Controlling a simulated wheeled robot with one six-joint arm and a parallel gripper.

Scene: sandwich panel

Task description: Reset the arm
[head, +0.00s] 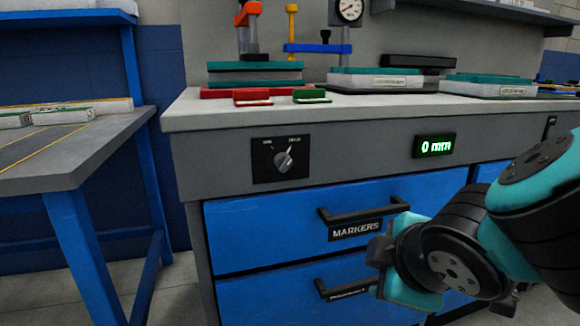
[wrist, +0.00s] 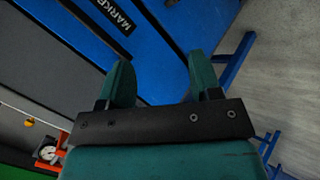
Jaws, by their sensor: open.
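My gripper shows in the wrist view (wrist: 160,82) with its two teal fingers spread apart and nothing between them. In the head view my arm reaches in from the right, in front of the blue drawers. The upper drawer (head: 262,222) is labelled MARKERS and is shut; its dark handle (head: 362,212) is left of my arm. The drawer below (head: 262,290) is also shut, and my wrist hides part of it. In the wrist view the MARKERS label (wrist: 115,14) is at the top.
The workbench top (head: 190,112) carries teal-topped trays, a red holder (head: 253,97) and a green holder (head: 312,96). A rotary knob (head: 284,160) and a display reading 0 mm (head: 435,146) are on its front. A blue-legged table (head: 60,165) stands at left.

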